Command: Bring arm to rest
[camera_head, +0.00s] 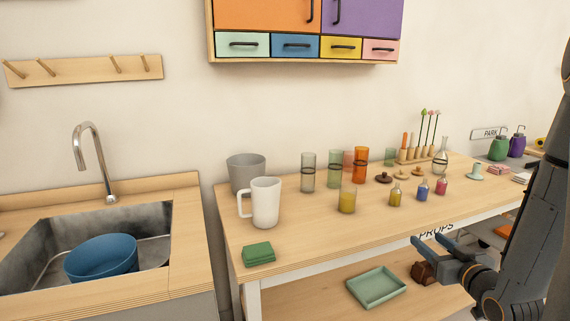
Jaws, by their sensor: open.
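My gripper (431,246) is at the lower right of the head view, in front of the front edge of the wooden prop table (310,245). Its two blue-grey fingers point left and are apart, with nothing seen between them. My dark arm rises along the right edge of the picture. A small brown object (421,273) shows just below and behind the fingers, seemingly on the lower shelf; I cannot tell what it is.
A green tray (377,288) lies on the lower shelf (310,297). A sink with a blue bowl (101,258) stands left. The tabletop's front middle is clear.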

